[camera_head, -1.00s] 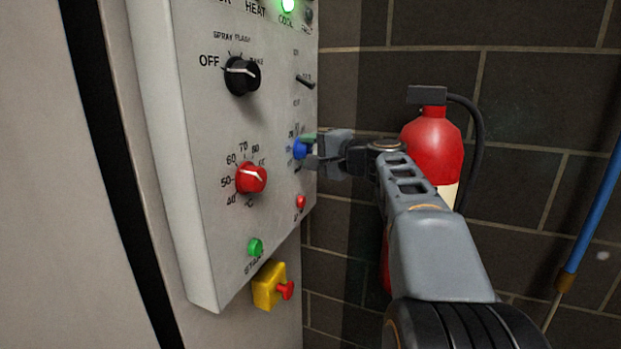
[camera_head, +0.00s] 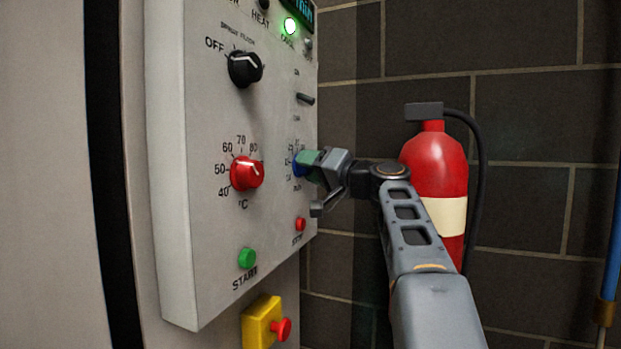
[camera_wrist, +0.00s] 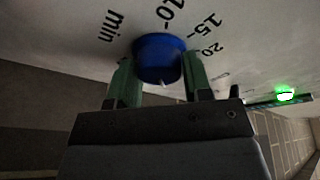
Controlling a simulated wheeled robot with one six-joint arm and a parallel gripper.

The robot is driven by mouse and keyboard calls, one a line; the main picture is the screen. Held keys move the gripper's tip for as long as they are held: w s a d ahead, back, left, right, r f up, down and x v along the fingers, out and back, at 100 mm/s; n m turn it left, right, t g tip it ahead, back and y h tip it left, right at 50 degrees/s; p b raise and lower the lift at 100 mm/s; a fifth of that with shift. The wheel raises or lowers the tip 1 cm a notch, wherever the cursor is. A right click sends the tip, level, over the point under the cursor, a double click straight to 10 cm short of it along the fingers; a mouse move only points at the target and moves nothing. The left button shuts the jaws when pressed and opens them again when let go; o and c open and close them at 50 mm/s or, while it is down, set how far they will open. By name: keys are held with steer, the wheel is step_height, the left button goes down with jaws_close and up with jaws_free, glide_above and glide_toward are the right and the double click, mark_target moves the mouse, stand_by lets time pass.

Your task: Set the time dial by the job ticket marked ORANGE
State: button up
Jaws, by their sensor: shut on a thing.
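The blue time dial (camera_wrist: 160,58) is on the panel face in the wrist view, with marks 10, 15, 20 and "min" printed around it. My gripper (camera_wrist: 157,80) has its two green fingers on either side of the dial, shut on it. In the head view the dial (camera_head: 297,168) shows only as a sliver behind my gripper (camera_head: 306,166). A small pale pointer mark shows at the dial's near edge in the wrist view, between the fingers. The job ticket marked ORANGE is not seen in either view.
A red extinguisher (camera_head: 437,165) stands close behind my arm.

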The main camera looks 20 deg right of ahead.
stand_by(0.6)
steer(key=o, duration=0.9)
steer(key=shift+s+d, duration=0.1)
steer(key=v, duration=1.3)
steer(key=shift+s+d+f, duration=0.15)
steer(key=shift+s, duration=0.05)
